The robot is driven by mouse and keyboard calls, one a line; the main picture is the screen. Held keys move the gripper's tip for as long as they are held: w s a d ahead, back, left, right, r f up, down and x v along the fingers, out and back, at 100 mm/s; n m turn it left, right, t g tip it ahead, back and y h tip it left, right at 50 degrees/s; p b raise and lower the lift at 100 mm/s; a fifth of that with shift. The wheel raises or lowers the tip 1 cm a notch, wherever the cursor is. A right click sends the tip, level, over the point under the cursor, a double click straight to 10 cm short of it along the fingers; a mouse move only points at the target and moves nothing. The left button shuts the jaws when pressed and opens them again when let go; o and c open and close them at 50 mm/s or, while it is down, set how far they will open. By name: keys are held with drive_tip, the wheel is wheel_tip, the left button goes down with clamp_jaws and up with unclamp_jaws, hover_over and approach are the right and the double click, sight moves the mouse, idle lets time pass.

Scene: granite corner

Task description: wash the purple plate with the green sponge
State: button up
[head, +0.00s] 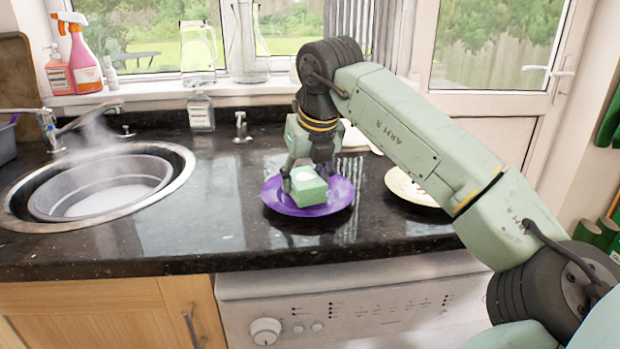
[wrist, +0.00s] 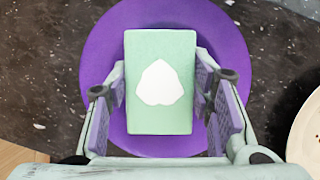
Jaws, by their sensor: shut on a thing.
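The purple plate (head: 335,197) lies flat on the dark granite counter, right of the sink. The green sponge (head: 308,190) is a pale green block at the plate's middle. My gripper (head: 308,178) points down and is shut on the sponge from both sides. In the wrist view, the sponge (wrist: 160,115) sits between the finger pads of my gripper (wrist: 161,105), with a white patch on its top. The purple plate (wrist: 225,40) shows around and below it. Whether the sponge touches the plate or is just above it, I cannot tell for certain.
A steaming round sink (head: 182,165) with a grey basin (head: 50,205) is at left. A cream plate (head: 400,186) lies to the right, partly behind my arm. A clear bottle (head: 201,112) and a small tap (head: 241,127) stand at the back. The counter between sink and purple plate is clear.

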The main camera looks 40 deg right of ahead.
sight(313, 176)
drive_tip(key=shift+s+d+f, duration=0.15)
drive_tip(key=shift+s+d, duration=0.25)
drive_tip(key=shift+d, duration=0.3)
idle(2.8)
drive_tip(key=shift+r+p, duration=2.15)
drive_tip(key=shift+r, duration=0.9)
drive_tip(key=shift+r+p, duration=1.2)
drive_tip(key=shift+r, duration=0.35)
drive_tip(key=shift+f, duration=0.1)
